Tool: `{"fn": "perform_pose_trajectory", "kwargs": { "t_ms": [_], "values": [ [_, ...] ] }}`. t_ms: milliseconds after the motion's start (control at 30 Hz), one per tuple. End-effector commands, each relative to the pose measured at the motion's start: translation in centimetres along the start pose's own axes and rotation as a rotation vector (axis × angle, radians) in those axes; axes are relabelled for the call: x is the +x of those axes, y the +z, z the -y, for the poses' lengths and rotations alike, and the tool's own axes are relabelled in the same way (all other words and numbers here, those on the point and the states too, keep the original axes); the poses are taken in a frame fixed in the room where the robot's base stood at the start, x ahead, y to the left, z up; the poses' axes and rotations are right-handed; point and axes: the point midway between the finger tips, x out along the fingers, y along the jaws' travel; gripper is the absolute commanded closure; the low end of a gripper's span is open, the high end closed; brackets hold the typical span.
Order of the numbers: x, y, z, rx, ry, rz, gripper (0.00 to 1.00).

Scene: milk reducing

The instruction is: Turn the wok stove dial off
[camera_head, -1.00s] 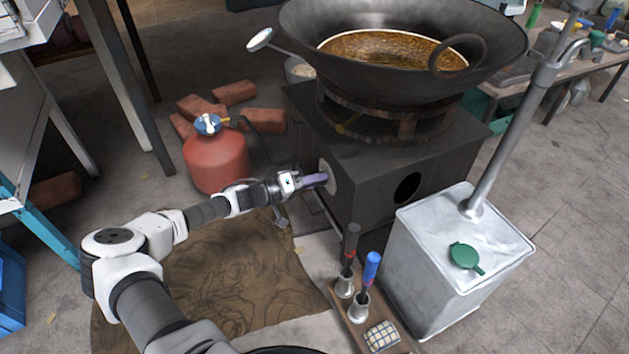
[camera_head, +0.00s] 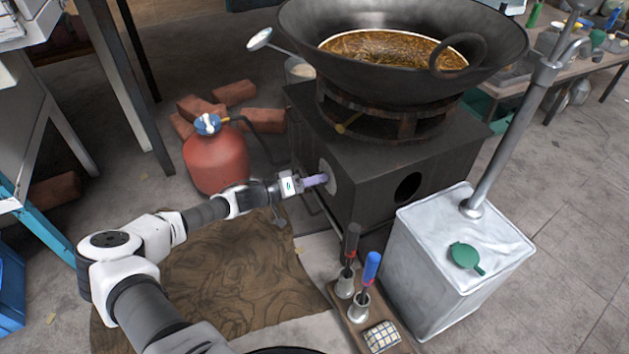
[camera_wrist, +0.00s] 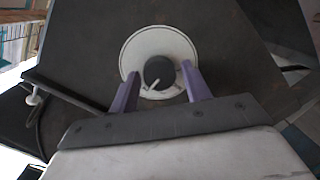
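The stove dial (camera_wrist: 159,72) is a round black knob with a pale pointer, on a white disc (camera_wrist: 134,50). The pointer runs toward the lower left in the wrist view. The disc (camera_head: 328,175) sits on the front left face of the dark stove (camera_head: 370,185) in the head view. My gripper (camera_wrist: 161,84) is open, with its purple fingers on either side of the knob and visible gaps. My gripper (camera_head: 317,180) reaches the disc in the head view, where the knob is hidden. Whether the fingertips touch the disc is unclear.
A wok (camera_head: 400,65) of brown liquid stands on the stove. A red gas bottle (camera_head: 216,162) is left of it, near bricks (camera_head: 235,92). A metal can (camera_head: 450,265) and a wooden board (camera_head: 350,325) with two handled tools stand to the right of my arm.

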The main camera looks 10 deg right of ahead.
Motion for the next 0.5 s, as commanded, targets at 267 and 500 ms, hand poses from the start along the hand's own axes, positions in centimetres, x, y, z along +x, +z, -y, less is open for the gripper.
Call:
{"fn": "perform_pose_trajectory", "kwargs": {
  "t_ms": [267, 500],
  "values": [
    [0.1, 0.0, -0.1, -0.002, 0.002, 0.001, 0.41],
    [-1.4, -0.2, -0.2, -0.001, 0.0, -0.001, 0.41]
  ]
}}
